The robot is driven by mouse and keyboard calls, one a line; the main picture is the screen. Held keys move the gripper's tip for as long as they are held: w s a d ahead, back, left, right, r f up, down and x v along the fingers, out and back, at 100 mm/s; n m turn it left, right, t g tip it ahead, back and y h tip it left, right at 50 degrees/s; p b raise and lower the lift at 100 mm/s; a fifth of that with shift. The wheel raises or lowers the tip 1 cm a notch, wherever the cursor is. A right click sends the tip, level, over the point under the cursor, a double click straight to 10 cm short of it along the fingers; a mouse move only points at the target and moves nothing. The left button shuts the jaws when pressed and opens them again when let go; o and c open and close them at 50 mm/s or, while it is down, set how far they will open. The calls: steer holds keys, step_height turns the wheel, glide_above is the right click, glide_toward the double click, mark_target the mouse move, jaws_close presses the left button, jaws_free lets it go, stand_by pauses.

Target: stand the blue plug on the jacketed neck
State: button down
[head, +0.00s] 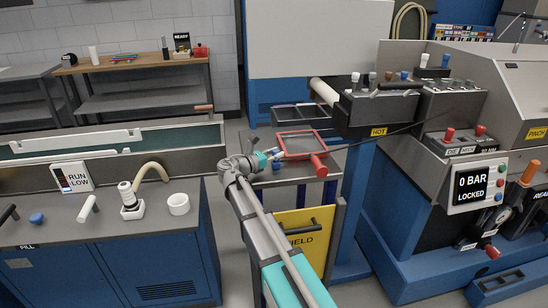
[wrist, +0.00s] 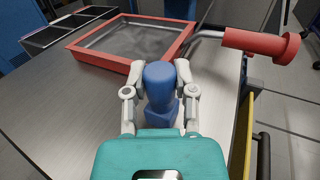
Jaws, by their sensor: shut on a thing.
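My gripper (wrist: 160,76) is shut on a blue plug (wrist: 160,92), with one pale finger on each side of it. The plug has a rounded top and a wider, blocky lower part. It is upright over the grey side table (wrist: 60,115); I cannot tell whether its base touches the top. In the head view my gripper (head: 270,157) is at the table's left, beside the red-framed screen. A pale cylinder (head: 325,92) slants from the dark unit with the HOT label (head: 378,132); I cannot tell whether this is the jacketed neck.
The red-framed screen (head: 296,145) lies just beyond the plug, its red handle (head: 319,165) to the right. Dark trays (head: 300,115) are behind. The left bench (head: 70,232) holds a white ring (head: 179,204), a white fitting (head: 130,205) and a small blue piece (head: 37,218).

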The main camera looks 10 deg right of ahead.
steer(key=shift+r, duration=0.2)
steer(key=shift+r+p, duration=0.75)
steer(key=shift+p, duration=0.15)
steer(key=s+a+r+p, duration=0.8)
steer(key=s+r+p, duration=0.3)
steer(key=shift+s, duration=0.2)
steer(key=shift+r, duration=0.15)
step_height(320, 180, up, 3)
steer(key=p, duration=0.3)
